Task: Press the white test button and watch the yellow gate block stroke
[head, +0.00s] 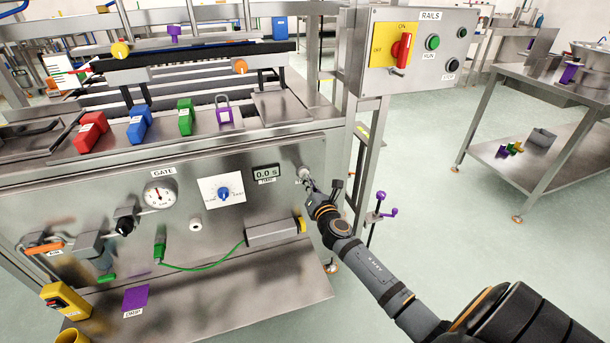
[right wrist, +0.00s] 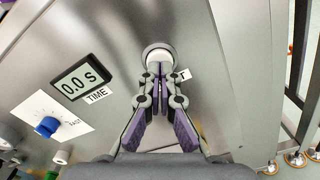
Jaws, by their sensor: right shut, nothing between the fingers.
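The white test button (right wrist: 157,60) sits in a round metal collar on the steel front panel, and it also shows in the head view (head: 303,172) right of the timer. My right gripper (right wrist: 160,76) is shut and empty, with its fingertips right at the button's face; they look to be touching it, but any press depth cannot be told. It also shows in the head view (head: 310,185), partly covering the button's label. A yellow piece (head: 301,225) shows at the right end of a grey housing (head: 272,233); I cannot tell if it is the gate block. My left gripper is out of view.
The timer (head: 266,172) reads 0.0 s. A GATE gauge (head: 159,194) and a blue speed knob (head: 223,193) are left of it. A green cable (head: 205,268) runs below. A switch box (head: 425,48) stands above right. A purple-handled valve (head: 381,206) is near my right arm.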

